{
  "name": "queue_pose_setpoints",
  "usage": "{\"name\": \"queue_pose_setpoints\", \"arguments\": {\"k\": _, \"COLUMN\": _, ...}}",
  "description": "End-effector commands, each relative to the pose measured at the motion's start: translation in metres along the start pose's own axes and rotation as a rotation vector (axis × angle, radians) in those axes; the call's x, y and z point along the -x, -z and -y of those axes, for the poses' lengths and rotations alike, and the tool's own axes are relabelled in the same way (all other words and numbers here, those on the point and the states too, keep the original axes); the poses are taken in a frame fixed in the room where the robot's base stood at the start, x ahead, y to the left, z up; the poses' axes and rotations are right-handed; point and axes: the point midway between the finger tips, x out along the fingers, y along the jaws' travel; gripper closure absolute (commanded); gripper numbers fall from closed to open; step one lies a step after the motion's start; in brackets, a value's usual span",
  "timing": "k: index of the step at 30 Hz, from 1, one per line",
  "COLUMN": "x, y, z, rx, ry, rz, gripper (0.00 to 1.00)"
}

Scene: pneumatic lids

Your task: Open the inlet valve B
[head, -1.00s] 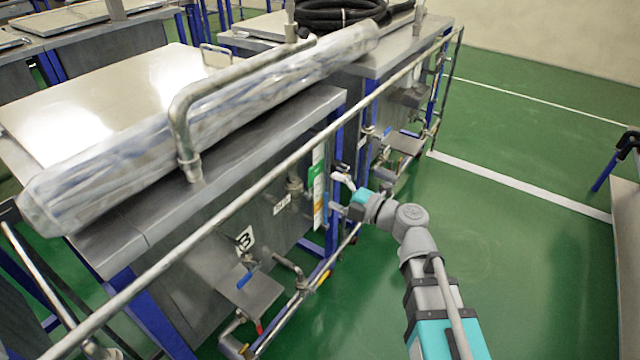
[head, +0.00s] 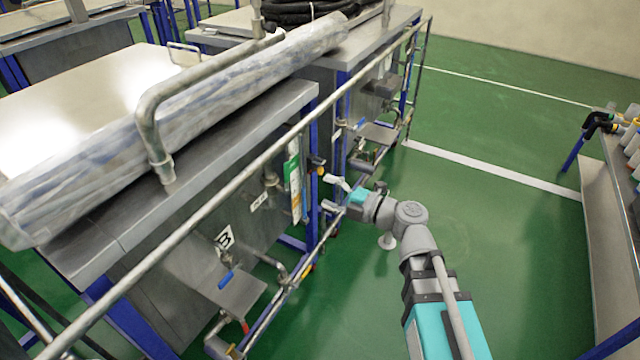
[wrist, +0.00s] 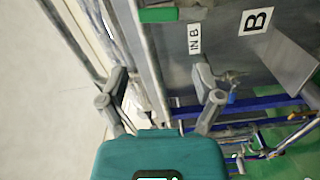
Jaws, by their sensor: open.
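My gripper (head: 333,195) is open and empty, in the aisle just right of the tank's front corner in the head view. In the wrist view its two fingers (wrist: 163,112) stand wide apart with nothing between them. The "IN B" label (head: 258,203) is on the tank's front, and a metal valve fitting (head: 272,180) sits just above it. In the wrist view the "IN B" label (wrist: 194,38) is above the right finger, with a grey fitting (wrist: 203,76) close to that finger; I cannot tell if they touch. The valve's handle is not clear.
A plate marked B (head: 225,240) and a blue handle (head: 227,279) are lower left on the tank. A long metal rail (head: 215,215) runs along the front. A wrapped roll (head: 90,165) lies on top. A bench (head: 605,230) stands right; green floor between is clear.

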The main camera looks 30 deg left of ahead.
Motion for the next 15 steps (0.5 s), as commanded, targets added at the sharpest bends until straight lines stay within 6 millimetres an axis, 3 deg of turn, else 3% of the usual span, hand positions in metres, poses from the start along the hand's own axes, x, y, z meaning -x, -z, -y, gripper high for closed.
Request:
{"name": "queue_pose_setpoints", "arguments": {"k": 1, "x": 0.000, "y": -0.001, "z": 0.000, "rx": -0.013, "ry": 0.000, "rz": -0.001, "gripper": 0.39}}
{"name": "queue_pose_setpoints", "arguments": {"k": 11, "x": -0.003, "y": -0.012, "z": 0.000, "rx": -0.302, "ry": 0.003, "rz": -0.022, "gripper": 1.00}}
{"name": "queue_pose_setpoints", "arguments": {"k": 15, "x": -0.004, "y": -0.019, "z": 0.000, "rx": -0.499, "ry": 0.009, "rz": -0.037, "gripper": 1.00}}
